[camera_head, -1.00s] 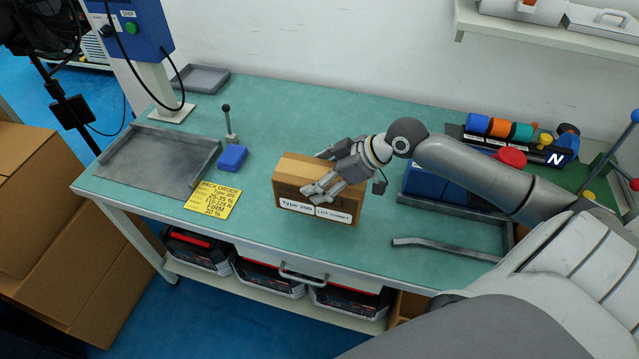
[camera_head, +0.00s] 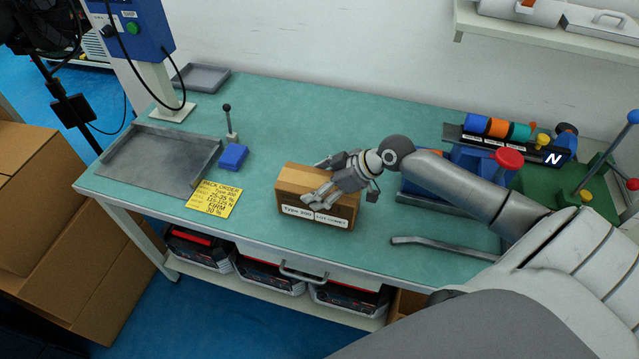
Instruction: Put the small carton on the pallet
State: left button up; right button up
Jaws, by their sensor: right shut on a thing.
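The small carton (camera_head: 302,177), brown with a paler tape strip and a white "Type 200" label, is over the middle of the green bench. My right gripper (camera_head: 318,178) reaches in from the right and is shut on the carton across its top right part. The fingers hide part of its top. I cannot tell whether the carton's underside touches the bench. My left gripper is not in view. No pallet can be made out in this view.
Large brown cartons (camera_head: 40,215) stand on the floor at left. On the bench (camera_head: 290,115) are a grey tray (camera_head: 150,165), a yellow pack order card (camera_head: 213,199), a blue block (camera_head: 233,157) with a lever behind it, and a bent grey bar (camera_head: 445,246). Coloured rolls (camera_head: 498,128) sit at right.

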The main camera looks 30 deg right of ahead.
jog(key=o, duration=1.6)
jog(key=shift+o, duration=0.2)
